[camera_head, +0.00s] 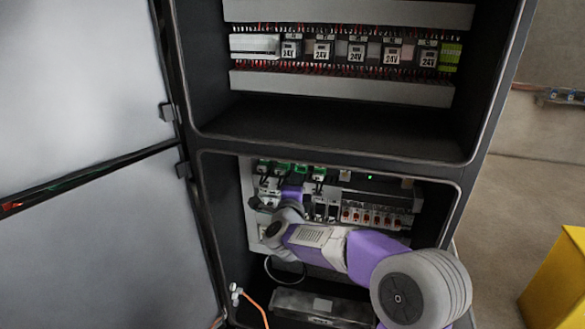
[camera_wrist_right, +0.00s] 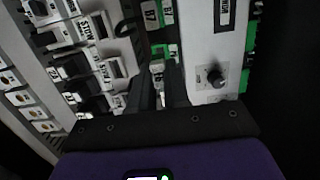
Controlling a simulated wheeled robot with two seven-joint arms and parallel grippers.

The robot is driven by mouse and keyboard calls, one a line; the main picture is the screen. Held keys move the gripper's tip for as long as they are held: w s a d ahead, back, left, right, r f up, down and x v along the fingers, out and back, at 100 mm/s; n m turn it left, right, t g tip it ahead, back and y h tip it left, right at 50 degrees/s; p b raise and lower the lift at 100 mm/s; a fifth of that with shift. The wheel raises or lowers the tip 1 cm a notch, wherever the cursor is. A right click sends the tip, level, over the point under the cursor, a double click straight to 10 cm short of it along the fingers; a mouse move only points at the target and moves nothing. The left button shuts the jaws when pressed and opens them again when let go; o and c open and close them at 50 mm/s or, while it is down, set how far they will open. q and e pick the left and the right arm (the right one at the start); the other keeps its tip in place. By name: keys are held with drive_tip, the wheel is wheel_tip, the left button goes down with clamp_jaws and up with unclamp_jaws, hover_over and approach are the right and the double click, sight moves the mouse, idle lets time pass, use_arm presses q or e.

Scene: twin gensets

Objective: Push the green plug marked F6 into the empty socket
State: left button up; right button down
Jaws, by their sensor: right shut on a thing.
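My right gripper (camera_wrist_right: 158,86) is shut on a small pale-and-green plug (camera_wrist_right: 157,66), which sits between its fingertips. No F6 mark can be read on it. Green connectors show just beyond the fingertips, by a label that reads B7 (camera_wrist_right: 151,14). In the head view my right gripper (camera_head: 292,190) is inside the lower cabinet bay, in front of the left part of the device row, just below green connectors (camera_head: 300,168). The empty socket cannot be made out, and whether the plug touches it is hidden. My left gripper is out of view.
A grey module with a black knob (camera_wrist_right: 215,77) stands right of the fingers. White breakers (camera_wrist_right: 88,72) are on the left. The cabinet doors (camera_head: 90,230) hang open at left. An orange cable (camera_head: 256,305) hangs low, and a yellow box (camera_head: 560,285) stands at right.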

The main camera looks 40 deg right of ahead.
drive_tip(key=shift+w+d, duration=0.15)
drive_tip(key=shift+d, duration=0.05)
drive_tip(key=shift+b+x, duration=0.4)
drive_tip(key=shift+x, duration=1.05)
idle(2.3)
drive_tip(key=c, duration=1)
unclamp_jaws()
drive_tip(key=shift+d, duration=0.2)
drive_tip(key=shift+a, duration=0.1)
